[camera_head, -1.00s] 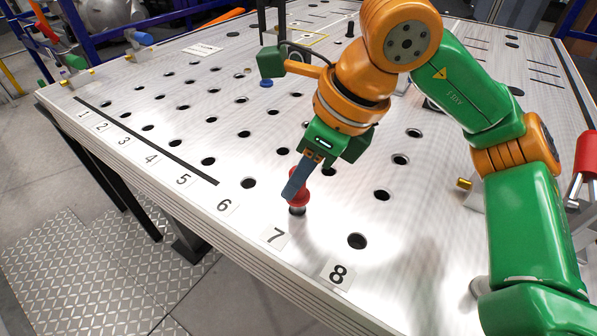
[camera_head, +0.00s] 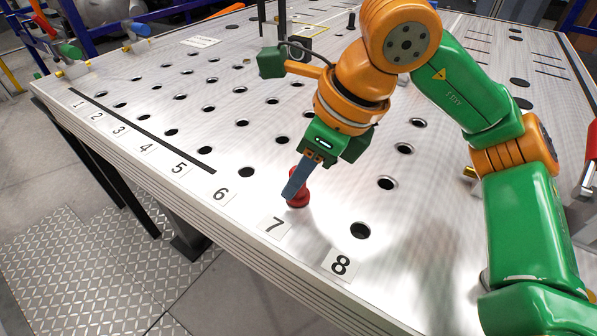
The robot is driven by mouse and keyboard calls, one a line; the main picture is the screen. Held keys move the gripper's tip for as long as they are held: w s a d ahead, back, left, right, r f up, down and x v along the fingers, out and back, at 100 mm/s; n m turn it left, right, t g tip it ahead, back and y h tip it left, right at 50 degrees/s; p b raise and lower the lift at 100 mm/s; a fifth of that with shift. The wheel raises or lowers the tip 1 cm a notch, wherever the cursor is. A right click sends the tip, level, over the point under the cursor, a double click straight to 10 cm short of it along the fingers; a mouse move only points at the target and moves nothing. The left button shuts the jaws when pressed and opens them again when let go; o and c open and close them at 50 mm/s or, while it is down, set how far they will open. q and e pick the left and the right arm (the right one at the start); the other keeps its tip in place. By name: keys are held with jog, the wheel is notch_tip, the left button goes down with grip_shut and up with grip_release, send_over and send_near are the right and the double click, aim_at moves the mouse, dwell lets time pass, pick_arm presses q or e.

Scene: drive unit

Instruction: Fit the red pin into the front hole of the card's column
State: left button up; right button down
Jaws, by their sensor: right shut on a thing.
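The red pin (camera_head: 299,198) is in the jaws of my right gripper (camera_head: 296,186), at the front hole of the column marked 7 (camera_head: 274,226). The pin's red head is down at the table surface and covers that hole. No shank shows below the head. The blue-grey fingers are shut on the pin's top and lean over it. A small white card (camera_head: 201,41) lies on the far left of the table; its print is too small to read. My left gripper is not in view.
The perforated table (camera_head: 330,215) has open front holes at 8 (camera_head: 361,231) and 6 (camera_head: 219,173). A black line (camera_head: 140,128) runs behind the lower numbers. A red-handled clamp (camera_head: 590,150) stands at the right edge. Dark uprights stand at the back.

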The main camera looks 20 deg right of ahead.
aim_at(316, 204)
jog(key=c, duration=0.6)
grip_release()
jog(key=shift+r, duration=0.1)
jog(key=v, duration=0.6)
jog(key=shift+s+d+r, duration=0.15)
jog(key=shift+s+r, duration=0.1)
jog(key=shift+r, duration=0.05)
